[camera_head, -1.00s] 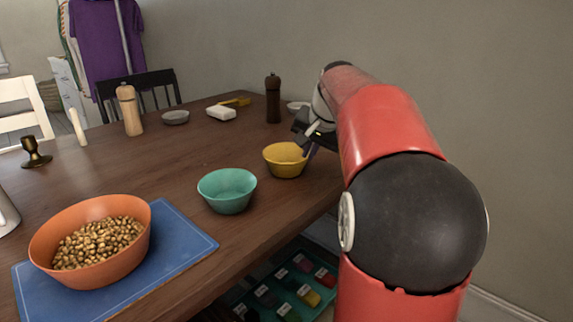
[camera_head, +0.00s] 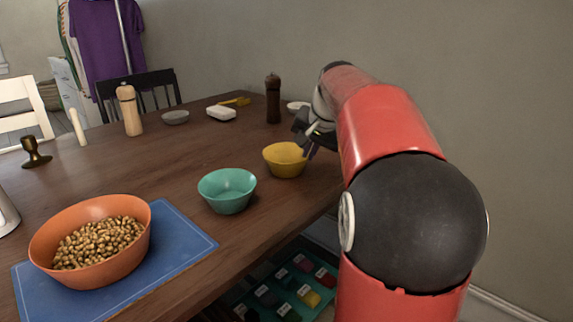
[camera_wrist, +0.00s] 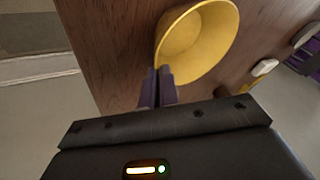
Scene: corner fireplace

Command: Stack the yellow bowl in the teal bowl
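The yellow bowl (camera_head: 285,161) stands upright on the table near its right edge. It also shows in the wrist view (camera_wrist: 205,42). The teal bowl (camera_head: 227,190) stands empty and upright to the left and nearer the camera, apart from the yellow bowl. My gripper (camera_wrist: 158,76) is at the yellow bowl's right-hand rim in the head view. In the wrist view its two purple fingers are close together, one on each side of the rim, and look shut on it. The arm partly hides the gripper in the head view.
An orange bowl (camera_head: 47,240) of nuts stands on a blue mat (camera_head: 190,243) at front left. A dark pepper mill (camera_head: 273,100), a white block (camera_head: 221,113) and a grey dish (camera_head: 175,117) are farther back. The table's middle is clear.

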